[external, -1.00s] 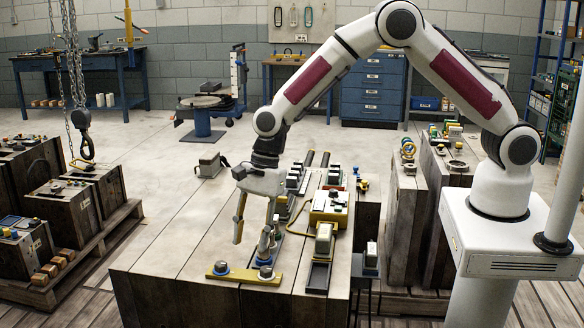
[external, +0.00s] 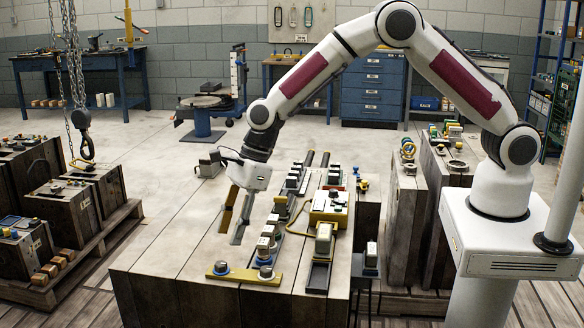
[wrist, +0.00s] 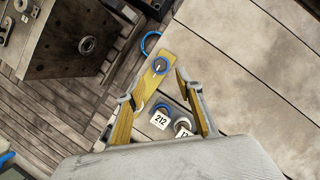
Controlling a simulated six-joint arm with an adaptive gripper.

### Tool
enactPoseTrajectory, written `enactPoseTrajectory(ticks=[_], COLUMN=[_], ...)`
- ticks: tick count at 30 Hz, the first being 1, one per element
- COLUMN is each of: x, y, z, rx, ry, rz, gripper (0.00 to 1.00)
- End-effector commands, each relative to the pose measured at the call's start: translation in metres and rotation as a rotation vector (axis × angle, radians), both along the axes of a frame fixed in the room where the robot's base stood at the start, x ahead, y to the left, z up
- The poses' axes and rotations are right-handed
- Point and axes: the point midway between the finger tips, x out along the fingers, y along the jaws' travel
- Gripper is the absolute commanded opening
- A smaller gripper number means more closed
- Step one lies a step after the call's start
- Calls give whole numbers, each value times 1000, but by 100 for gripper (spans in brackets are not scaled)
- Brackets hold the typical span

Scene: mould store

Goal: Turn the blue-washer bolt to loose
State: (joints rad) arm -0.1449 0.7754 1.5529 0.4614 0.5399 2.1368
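A yellow strip plate (external: 243,275) lies near the front edge of the wooden crate top, with a bolt at each end. The left bolt (external: 221,268) has a blue washer; it also shows in the wrist view (wrist: 160,66). The right bolt (external: 265,274) shows some blue around it too; its washer is hard to make out. My gripper (external: 230,235) is tilted and hangs above and behind the plate, apart from it. Its fingers are spread with nothing between them. In the wrist view the gripper (wrist: 157,88) frames the plate, and its body hides the lower part.
White tagged pieces (external: 266,238), one marked 212 (wrist: 161,121), stand in a row behind the right bolt. A yellow box (external: 328,207) and a rail with a block (external: 323,240) lie to the right. The crate top (external: 170,250) left of the plate is clear.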

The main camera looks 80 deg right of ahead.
Motion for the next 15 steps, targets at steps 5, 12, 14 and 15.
enactPoseTrajectory(ticks=[5,12,14,15], x=[1,5,6,7], y=[1,5,6,8], z=[-3,-18,-23,-27], rx=[-1,-1,-1,-1], ry=[0,2,2,2], rz=[1,2,3,3], gripper=[36,36,36,36])
